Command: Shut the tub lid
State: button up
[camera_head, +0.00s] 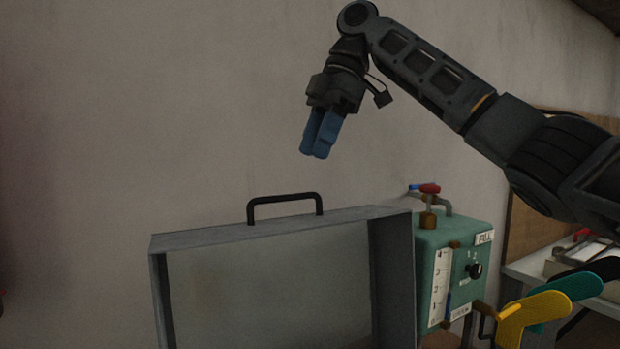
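The tub lid (268,232) is a grey, shallow, box-shaped cover with raised side walls. It stands upright in the lower middle of the head view, its hollow side facing me. A black bar handle (285,198) sits on its top edge. The tub itself is below the picture and hidden. My gripper (317,154) hangs in the air above the lid, slightly right of the handle and apart from it. Its two blue fingers point down and lie close together, with nothing seen between them.
A green machine (460,270) with a red-handled valve (429,190), a scale and a black knob stands right of the lid. Yellow (533,315) and teal (565,297) foot-shaped boards stick out at lower right. A white table (540,268) is behind. The wall at left is clear.

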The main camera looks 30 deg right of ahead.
jog(key=shift+x, duration=3.55)
grip_shut()
